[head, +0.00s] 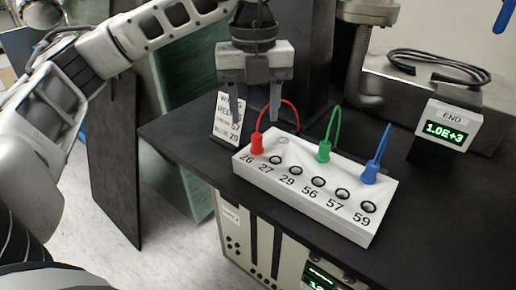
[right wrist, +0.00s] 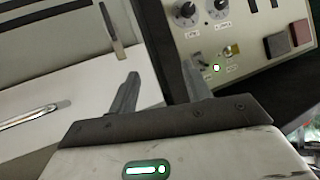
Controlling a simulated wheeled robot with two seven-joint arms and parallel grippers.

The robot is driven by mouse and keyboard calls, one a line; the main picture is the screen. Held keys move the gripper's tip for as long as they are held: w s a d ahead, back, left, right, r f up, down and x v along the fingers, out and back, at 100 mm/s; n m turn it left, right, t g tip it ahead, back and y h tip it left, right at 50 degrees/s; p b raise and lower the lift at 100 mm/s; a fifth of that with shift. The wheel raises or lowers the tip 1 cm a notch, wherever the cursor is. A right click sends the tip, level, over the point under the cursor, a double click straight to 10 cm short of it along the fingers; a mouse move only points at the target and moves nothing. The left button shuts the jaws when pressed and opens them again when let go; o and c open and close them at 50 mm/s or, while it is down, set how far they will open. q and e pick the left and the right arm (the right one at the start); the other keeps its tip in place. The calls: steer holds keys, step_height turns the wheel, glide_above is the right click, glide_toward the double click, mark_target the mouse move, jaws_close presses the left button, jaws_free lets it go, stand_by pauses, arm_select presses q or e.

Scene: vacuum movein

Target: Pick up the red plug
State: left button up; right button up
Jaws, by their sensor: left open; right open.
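The red plug (head: 257,143) stands upright in the white numbered socket box (head: 315,188), at its left end by the number 26. A red wire arcs from the plug toward the back. My left gripper (head: 254,115) hangs over the left end of the box, fingers pointing down and apart, nothing between them. The fingertips look slightly above and behind the red plug; the exact gap is hard to tell. My right gripper (right wrist: 165,85) shows only in the right wrist view, open and empty, away from the box.
A green plug (head: 323,151) and a blue plug (head: 371,170) stand in the same box. A small label card (head: 228,120) stands behind its left end. A display (head: 447,128) reading 1.0E+3 is at the right. A metal post (head: 366,60) stands behind. The black tabletop (head: 440,210) is clear at front right.

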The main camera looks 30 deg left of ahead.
mark_target(257, 135)
arm_select(q)
steer(key=shift+w+d+f, duration=0.1)
steer(key=shift+d+f, duration=0.05)
steer(key=shift+f, duration=3)
steer(key=c, duration=1)
